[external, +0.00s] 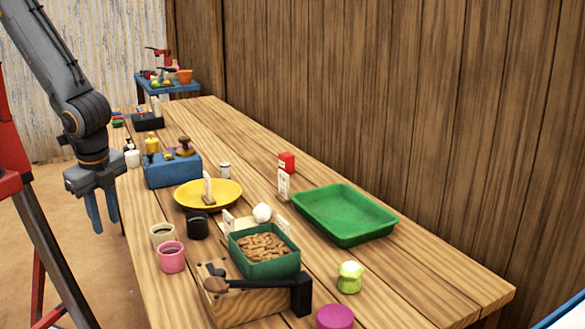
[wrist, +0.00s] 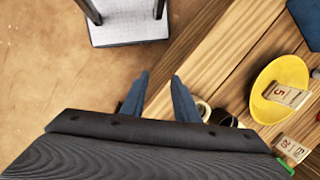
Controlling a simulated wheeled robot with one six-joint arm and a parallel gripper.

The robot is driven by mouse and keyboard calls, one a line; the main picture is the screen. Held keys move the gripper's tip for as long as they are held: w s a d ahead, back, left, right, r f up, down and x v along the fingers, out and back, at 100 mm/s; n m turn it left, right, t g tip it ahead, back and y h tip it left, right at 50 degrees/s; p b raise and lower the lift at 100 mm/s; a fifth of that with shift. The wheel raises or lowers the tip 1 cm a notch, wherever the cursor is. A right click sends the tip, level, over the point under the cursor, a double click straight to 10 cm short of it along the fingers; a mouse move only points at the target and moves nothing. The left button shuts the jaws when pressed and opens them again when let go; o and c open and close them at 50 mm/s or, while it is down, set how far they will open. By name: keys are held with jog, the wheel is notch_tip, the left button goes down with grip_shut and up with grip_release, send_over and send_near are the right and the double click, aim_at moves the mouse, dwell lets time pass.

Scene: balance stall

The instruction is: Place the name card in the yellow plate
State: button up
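The yellow plate (external: 226,198) lies on the wooden table; it also shows at the right of the wrist view (wrist: 264,108). A small pale card on a wooden foot (external: 208,190) stands in it, and in the wrist view this card (wrist: 287,95) shows a red 5. Another pale card (wrist: 291,148) marked 20 is outside the plate. A white card with dark marks (external: 283,185) stands by a red-topped box. I cannot tell which is the name card. My gripper (external: 104,222) is open and empty, pointing down beside the table's left edge; its fingers show in the wrist view (wrist: 160,85).
A black cup (external: 198,225), a cream cup (external: 163,236) and a pink cup (external: 171,256) stand near the plate. A blue box (external: 172,170) is behind it. A green bin of nuts (external: 264,262) and a green tray (external: 345,239) are to the right. A wooden wall backs the table.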

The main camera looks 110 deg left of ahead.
jog(key=s+d+n+t+h, duration=0.1)
jog(key=s+d+n+t, duration=0.1)
jog(key=d, duration=0.5)
jog(key=shift+s+d+r+n+h, duration=0.25)
jog(key=shift+s+d+n+h, duration=0.15)
jog(key=shift+s, duration=0.35)
